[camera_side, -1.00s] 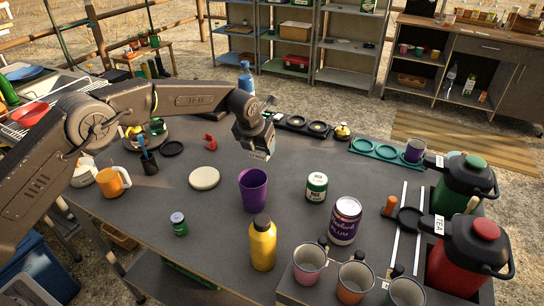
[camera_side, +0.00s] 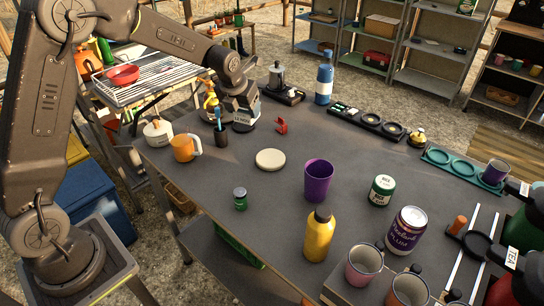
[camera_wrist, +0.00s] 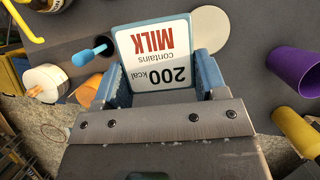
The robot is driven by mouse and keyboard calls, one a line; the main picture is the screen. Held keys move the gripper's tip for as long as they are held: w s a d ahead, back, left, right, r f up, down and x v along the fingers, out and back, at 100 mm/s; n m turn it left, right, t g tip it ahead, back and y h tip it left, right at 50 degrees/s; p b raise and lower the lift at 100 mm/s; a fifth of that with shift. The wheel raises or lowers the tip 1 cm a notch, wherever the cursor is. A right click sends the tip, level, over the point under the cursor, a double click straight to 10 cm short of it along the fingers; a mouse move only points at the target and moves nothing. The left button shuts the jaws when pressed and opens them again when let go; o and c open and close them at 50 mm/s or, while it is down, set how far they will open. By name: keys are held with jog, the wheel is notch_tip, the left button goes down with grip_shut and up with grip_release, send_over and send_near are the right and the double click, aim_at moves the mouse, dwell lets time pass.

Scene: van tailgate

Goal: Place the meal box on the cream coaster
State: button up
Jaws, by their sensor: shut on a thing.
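My gripper (camera_side: 243,108) is shut on the meal box (camera_side: 244,118), a small box with a white printed face. The wrist view shows the box (camera_wrist: 158,52) between my blue jaws (camera_wrist: 160,82), its label reading "contains MILK 200 kcal". The box is at the back left of the table, beyond the cream coaster. I cannot tell whether it touches what is below it. The cream coaster (camera_side: 270,159) is a pale, empty disc lying flat on the grey table.
A dark cup with a blue-handled tool (camera_side: 220,136) and an orange mug (camera_side: 184,148) stand left of the box. A red item (camera_side: 281,125) is on its right. A purple cup (camera_side: 318,180) and green jar (camera_side: 240,199) stand nearer. The table around the coaster is clear.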

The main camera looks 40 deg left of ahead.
jog(key=s+a, duration=0.2)
jog(key=s, duration=0.1)
jog(key=n, duration=0.1)
send_near(271, 157)
jog(key=shift+w+a+f, duration=0.1)
jog(key=shift+w+a, duration=0.15)
jog(key=shift+w, duration=0.65)
jog(key=shift+f, duration=1.95)
jog(key=shift+f, duration=0.1)
jog(key=o, duration=1)
